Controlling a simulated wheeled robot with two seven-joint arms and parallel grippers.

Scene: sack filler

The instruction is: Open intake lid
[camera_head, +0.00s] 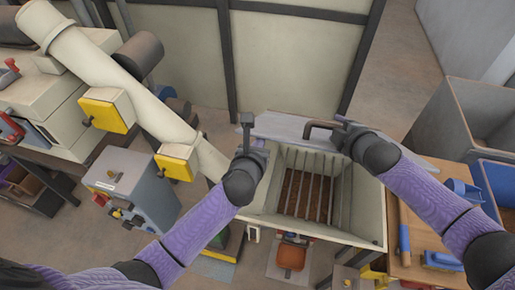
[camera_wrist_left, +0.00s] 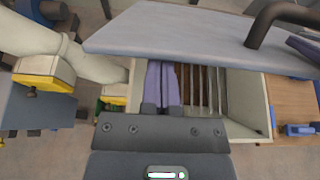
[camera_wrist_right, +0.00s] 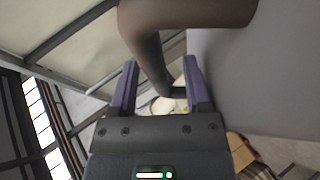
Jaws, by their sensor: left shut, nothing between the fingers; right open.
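The intake lid (camera_head: 288,124) is a grey panel at the back of the cream intake bin (camera_head: 371,205). It is raised, so the opening shows bars over brown material. Its dark handle (camera_head: 318,125) also shows in the left wrist view (camera_wrist_left: 270,22). My right gripper (camera_head: 342,126) is open at the right end of the handle. In the right wrist view the handle (camera_wrist_right: 180,18) passes in front of the open fingers (camera_wrist_right: 160,85); contact is unclear. My left gripper (camera_head: 256,148) is shut and empty near the bin's left back corner; its fingers (camera_wrist_left: 162,82) touch each other.
A cream pipe (camera_head: 130,85) with yellow boxes (camera_head: 106,110) runs down on the left above a blue-grey cabinet (camera_head: 130,190). A wooden table (camera_head: 420,270) with blue tools stands right of the bin. Cream panels (camera_head: 290,60) stand behind.

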